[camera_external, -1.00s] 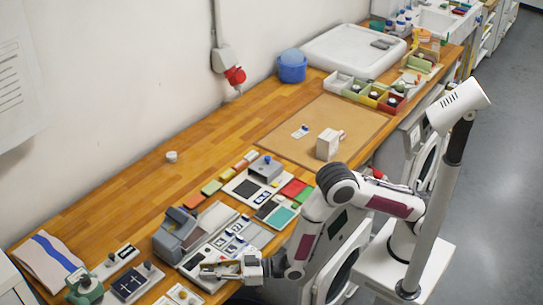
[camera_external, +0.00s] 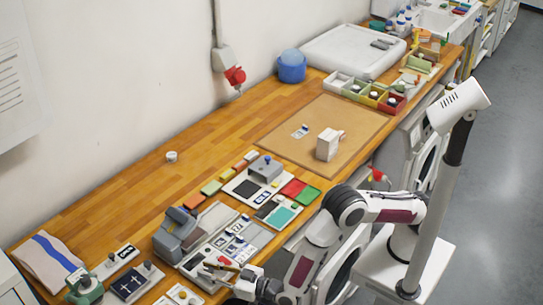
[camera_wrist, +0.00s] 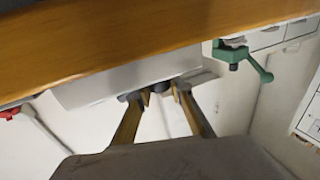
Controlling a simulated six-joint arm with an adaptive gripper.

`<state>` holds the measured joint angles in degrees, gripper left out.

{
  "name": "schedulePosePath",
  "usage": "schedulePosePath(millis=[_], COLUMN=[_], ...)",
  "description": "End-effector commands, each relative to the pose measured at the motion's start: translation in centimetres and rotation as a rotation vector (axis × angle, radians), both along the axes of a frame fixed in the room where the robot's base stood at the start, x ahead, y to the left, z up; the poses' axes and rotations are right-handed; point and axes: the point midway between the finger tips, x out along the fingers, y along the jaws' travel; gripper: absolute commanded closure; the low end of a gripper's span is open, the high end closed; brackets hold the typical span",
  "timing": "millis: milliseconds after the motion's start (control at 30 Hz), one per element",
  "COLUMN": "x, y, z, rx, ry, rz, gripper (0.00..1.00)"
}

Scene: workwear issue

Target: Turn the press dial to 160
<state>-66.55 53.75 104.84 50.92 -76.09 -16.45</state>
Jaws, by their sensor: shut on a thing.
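The press (camera_external: 175,235) is a grey machine with a pale base near the front edge of the wooden bench. In the wrist view, a small dark round knob (camera_wrist: 161,88), which looks like the press dial, stands at a pale panel (camera_wrist: 125,83). My gripper (camera_wrist: 160,94) has its two fingertips on either side of this knob, closed on it. In the external view my gripper (camera_external: 213,271) is at the front edge of the press base, and the dial is hidden there. No scale or number on the dial can be read.
A green clamp (camera_wrist: 240,60) is right of the knob in the wrist view. Small boards (camera_external: 130,284) lie left of the press, and coloured pads (camera_external: 294,188) lie right of it. The wooden bench edge (camera_wrist: 130,45) runs across the wrist view.

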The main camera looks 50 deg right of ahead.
Motion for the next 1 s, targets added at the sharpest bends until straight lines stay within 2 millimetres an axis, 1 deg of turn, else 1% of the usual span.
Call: schedulePosePath(millis=[500, 733, 1000], x=[0.0, 0.01, 0.03], y=[0.09, 0.07, 0.03], z=[-0.01, 0.05, 0.05], rx=[0.002, 0.001, 0.0], ry=[0.0, -0.002, -0.001], rz=[-0.229, -0.288, -0.308], gripper=[1.0, 1.0, 1.0])
